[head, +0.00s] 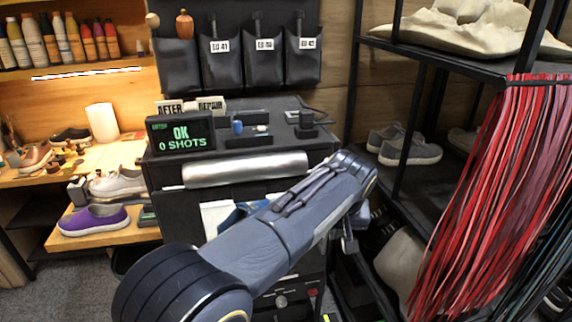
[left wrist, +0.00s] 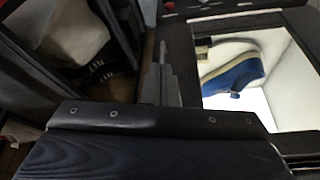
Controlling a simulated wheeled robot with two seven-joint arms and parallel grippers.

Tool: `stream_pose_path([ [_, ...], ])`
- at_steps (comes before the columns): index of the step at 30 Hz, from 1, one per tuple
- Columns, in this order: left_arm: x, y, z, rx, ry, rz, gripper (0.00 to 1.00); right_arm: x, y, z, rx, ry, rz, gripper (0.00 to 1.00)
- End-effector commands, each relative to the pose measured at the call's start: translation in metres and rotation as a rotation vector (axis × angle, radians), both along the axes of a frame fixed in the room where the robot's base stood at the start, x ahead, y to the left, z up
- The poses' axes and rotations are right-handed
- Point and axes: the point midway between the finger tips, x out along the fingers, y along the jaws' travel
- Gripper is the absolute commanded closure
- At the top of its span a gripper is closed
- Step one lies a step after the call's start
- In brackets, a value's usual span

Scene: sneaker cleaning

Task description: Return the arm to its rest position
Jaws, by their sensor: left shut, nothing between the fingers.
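My left arm reaches across the head view from the bottom left toward the right, in front of the dark cabinet (head: 250,165). Its gripper (head: 349,243) hangs below the wrist at the right end of the arm and is partly hidden. In the left wrist view the gripper's fingers (left wrist: 163,58) are together with nothing between them. They are beside the lit box and apart from the blue shoe (left wrist: 232,75) inside it. The shoe lies on the white lit floor, and a bit of it shows behind my arm in the head view (head: 232,217). My right gripper is not in view.
A screen (head: 181,133) reading "OK 0 SHOTS" stands on the cabinet. A black rack (head: 405,110) with shoes is close to the right of my wrist. Red laces (head: 490,200) hang at the right. A purple shoe (head: 93,220) sits on the left shelf.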

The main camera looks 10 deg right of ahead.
Motion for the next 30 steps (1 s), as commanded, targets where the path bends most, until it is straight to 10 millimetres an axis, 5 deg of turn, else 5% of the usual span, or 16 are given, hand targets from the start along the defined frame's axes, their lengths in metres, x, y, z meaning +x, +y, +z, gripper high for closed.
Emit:
stream_pose_path([
  [5,0.013,0.067,0.02,-0.062,0.048,0.049,1.0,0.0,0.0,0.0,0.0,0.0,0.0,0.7],
  [9,0.008,0.165,0.037,-0.161,0.105,0.101,1.0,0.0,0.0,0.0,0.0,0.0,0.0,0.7],
  [14,-0.031,0.267,0.046,-0.273,0.124,0.147,1.0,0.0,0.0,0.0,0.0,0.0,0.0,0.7],
  [18,-0.084,0.333,0.041,-0.351,0.102,0.182,1.0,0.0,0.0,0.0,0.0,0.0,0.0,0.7],
  [24,-0.173,0.388,0.015,-0.409,0.027,0.236,1.0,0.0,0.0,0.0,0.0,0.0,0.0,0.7],
  [30,-0.236,0.4,-0.022,-0.407,-0.041,0.283,1.0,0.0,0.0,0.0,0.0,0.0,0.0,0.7],
])
